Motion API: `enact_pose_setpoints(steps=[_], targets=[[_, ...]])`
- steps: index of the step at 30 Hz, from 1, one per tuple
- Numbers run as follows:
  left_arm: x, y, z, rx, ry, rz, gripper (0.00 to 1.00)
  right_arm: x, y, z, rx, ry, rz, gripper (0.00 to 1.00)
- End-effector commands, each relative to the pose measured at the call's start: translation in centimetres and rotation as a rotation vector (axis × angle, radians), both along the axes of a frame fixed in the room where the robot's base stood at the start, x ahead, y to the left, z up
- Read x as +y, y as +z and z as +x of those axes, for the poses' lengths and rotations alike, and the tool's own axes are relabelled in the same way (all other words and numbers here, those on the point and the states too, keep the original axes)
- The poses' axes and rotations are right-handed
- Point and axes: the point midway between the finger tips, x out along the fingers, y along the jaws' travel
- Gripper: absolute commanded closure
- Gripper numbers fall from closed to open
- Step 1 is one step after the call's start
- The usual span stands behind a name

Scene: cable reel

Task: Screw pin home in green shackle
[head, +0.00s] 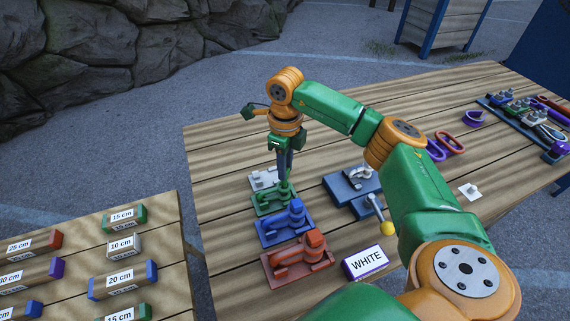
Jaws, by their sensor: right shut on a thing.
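The green shackle (267,203) lies on a green base plate, second from the back in a row of coloured shackle stations on the wooden table. My right gripper (285,178) points straight down over the right part of the green shackle, with its fingers closed at the pin. The pin itself is mostly hidden by the fingers, and how deep it sits cannot be told. My left gripper is out of view.
Behind is a white station (262,180); in front are blue (284,225) and red (298,258) ones. Labelled blocks (122,280) lie on another table at left.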

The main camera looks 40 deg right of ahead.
Motion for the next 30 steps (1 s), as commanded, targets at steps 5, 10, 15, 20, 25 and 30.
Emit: enact_pose_setpoints(steps=[5,10,15,20,25,30], targets=[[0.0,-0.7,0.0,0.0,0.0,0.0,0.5,0.0,-0.8,0.0,0.0,0.001,0.0,1.0],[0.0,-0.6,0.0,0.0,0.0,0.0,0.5,0.0,-0.7,0.0,0.0,0.001,0.0,1.0],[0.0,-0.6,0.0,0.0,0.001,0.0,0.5,0.0,-0.7,0.0,0.0,0.001,0.0,1.0],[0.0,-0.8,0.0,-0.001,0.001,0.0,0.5,0.0,-1.0,0.0,0.0,0.001,0.0,1.0],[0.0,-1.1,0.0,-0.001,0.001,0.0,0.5,0.1,-1.4,0.1,0.0,0.001,0.0,1.0],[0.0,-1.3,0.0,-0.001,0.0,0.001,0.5,0.1,-1.7,0.1,0.001,0.001,0.0,1.0]])
